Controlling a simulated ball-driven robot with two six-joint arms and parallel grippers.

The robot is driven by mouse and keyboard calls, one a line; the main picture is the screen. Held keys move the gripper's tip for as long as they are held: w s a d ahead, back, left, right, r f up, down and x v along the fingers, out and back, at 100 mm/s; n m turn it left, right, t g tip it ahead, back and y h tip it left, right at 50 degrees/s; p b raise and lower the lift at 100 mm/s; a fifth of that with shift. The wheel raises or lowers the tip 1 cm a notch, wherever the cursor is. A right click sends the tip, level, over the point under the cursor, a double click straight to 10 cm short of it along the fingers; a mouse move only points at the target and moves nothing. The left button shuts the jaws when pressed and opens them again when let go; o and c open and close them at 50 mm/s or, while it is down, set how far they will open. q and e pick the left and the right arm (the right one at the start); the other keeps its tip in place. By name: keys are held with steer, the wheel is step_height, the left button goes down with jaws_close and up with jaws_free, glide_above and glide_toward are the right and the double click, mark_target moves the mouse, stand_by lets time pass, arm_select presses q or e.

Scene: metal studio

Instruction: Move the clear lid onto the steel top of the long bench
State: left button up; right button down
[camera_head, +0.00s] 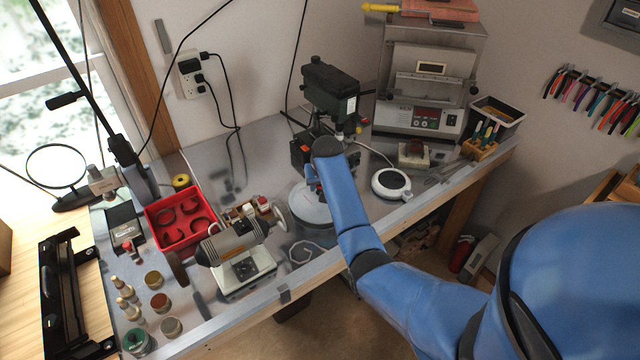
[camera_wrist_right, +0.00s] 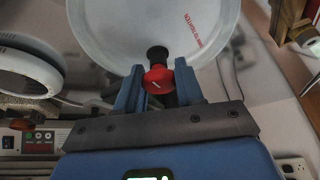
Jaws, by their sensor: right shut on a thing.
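The clear lid (camera_head: 312,208) is a pale, see-through round disc with red lettering. In the head view it shows below my right gripper (camera_head: 311,180), over the steel top of the long bench (camera_head: 257,163), in front of the drill press. I cannot tell whether it touches the steel. In the right wrist view the lid (camera_wrist_right: 110,30) fills the top middle, and my right gripper (camera_wrist_right: 157,82) is shut on its red and black knob. My arm hides part of the lid in the head view. My left gripper is not in view.
The green-black drill press (camera_head: 331,90) stands close behind my right gripper. A white round device (camera_head: 391,184) is to the right, and a grey bench motor (camera_head: 236,245) to the left. A red tray (camera_head: 157,238) is farther left. The bench's front edge (camera_head: 380,229) runs close by.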

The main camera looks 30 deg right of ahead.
steer(key=shift+f, duration=0.2)
steer(key=shift+f, duration=0.1)
steer(key=c, duration=0.7)
jaws_free()
steer(key=shift+r, duration=0.2)
steer(key=b+v, duration=0.1)
steer(key=v, duration=1)
steer(key=shift+s+r, duration=0.3)
steer(key=shift+r, duration=0.05)
